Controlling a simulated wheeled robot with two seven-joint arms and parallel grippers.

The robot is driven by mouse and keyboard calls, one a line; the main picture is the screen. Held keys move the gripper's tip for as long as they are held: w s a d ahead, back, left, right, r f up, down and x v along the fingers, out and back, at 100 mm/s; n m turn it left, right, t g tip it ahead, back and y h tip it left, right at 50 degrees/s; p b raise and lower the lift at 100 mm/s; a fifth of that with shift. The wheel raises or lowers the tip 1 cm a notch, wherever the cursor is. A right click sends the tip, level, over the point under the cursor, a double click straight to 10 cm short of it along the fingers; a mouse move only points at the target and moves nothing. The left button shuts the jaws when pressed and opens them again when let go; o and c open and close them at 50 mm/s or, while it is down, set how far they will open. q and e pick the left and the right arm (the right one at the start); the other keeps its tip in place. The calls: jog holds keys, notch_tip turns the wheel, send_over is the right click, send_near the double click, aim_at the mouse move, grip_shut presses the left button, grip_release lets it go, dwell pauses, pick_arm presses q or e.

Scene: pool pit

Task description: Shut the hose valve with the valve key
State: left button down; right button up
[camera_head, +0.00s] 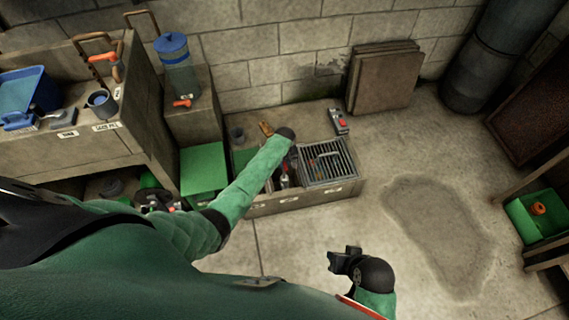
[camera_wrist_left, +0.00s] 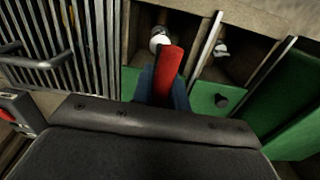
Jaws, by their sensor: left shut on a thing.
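My left gripper (camera_head: 284,182) reaches down into an open compartment of the low concrete bench, just left of the metal grate. It is shut on a red-handled tool (camera_wrist_left: 171,74), which also shows red in the head view. I cannot tell for sure whether this is the valve key. A white round fitting (camera_wrist_left: 159,39) shows at the tool's far end in the left wrist view; whether they touch is unclear. A second pale fitting (camera_wrist_left: 221,48) sits in the neighbouring compartment. My right gripper (camera_head: 343,261) hangs over bare floor; its jaw gap is unclear.
The barred grate (camera_head: 325,162) lies right of my left gripper. A grey device with a red button (camera_head: 339,121) sits behind it. A green box (camera_head: 203,168) and a blue-lidded canister (camera_head: 176,65) stand left. Slabs (camera_head: 384,78) lean on the wall.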

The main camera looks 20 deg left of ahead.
pick_arm(q)
jog(key=shift+f+b, duration=0.65)
jog(key=shift+f, duration=1.1)
dwell(1.8)
